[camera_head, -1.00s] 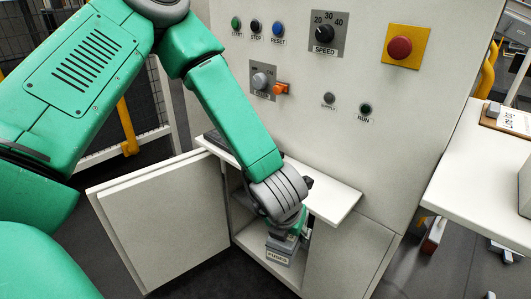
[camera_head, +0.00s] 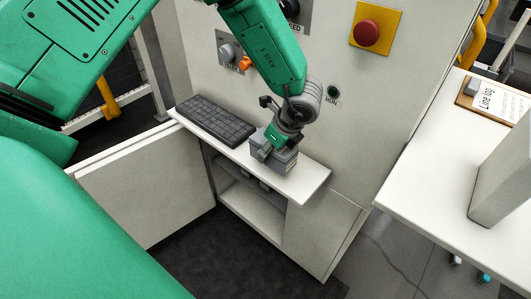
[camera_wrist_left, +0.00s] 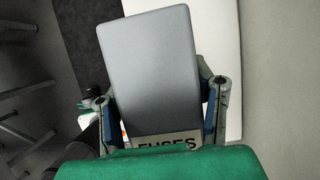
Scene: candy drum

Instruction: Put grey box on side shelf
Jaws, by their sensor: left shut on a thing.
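The grey box (camera_head: 286,160) is in my left gripper (camera_head: 275,146) in the head view, over the right part of the white side shelf (camera_head: 304,182). I cannot tell whether the box touches the shelf. In the left wrist view the grey box (camera_wrist_left: 150,70) fills the middle, with a FUSES label at its near end. The fingers of my left gripper (camera_wrist_left: 163,112) are closed against its two sides. The shelf also shows as a white strip in the left wrist view (camera_wrist_left: 220,30). My right gripper is in neither view.
A dark keyboard (camera_head: 215,119) lies on the shelf's left part. Below, the cabinet stands open, its door (camera_head: 145,195) swung left. A white table (camera_head: 425,185) with a clipboard (camera_head: 490,100) stands at right. The red button (camera_head: 366,33) is on the panel above.

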